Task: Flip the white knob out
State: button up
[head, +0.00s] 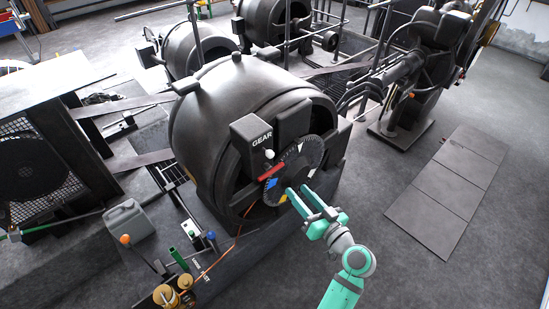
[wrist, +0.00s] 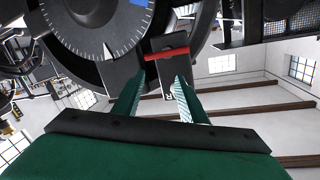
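The white knob (head: 269,154) is a small pale ball on the lower front of the dark box marked GEAR (head: 250,135), just above a red bar (head: 271,172). My gripper (head: 297,189) is in front of the graduated dial, to the lower right of the knob and apart from it. Its two teal fingers are spread with nothing between them. In the wrist view the gripper (wrist: 160,76) is open, with the red bar (wrist: 167,53) beyond its fingertips.
The dark dynamo drum (head: 225,110) stands behind the box. The graduated dial (head: 300,165) is close to my fingertips. A grey can (head: 128,220) and small levers (head: 178,260) are at lower left. The floor at right is open, with flat plates (head: 445,190).

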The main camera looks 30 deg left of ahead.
aim_at(273, 157)
notch_tip(273, 157, up, 6)
jog(key=a+n+g+y, duration=0.1)
jog(key=n+g+y, duration=0.1)
jog(key=n+g, duration=0.1)
jog(key=x, duration=1.1)
jog(key=shift+w+a+r, duration=0.15)
jog(key=shift+w+r, duration=0.15)
jog(key=shift+w, duration=0.1)
grip_shut()
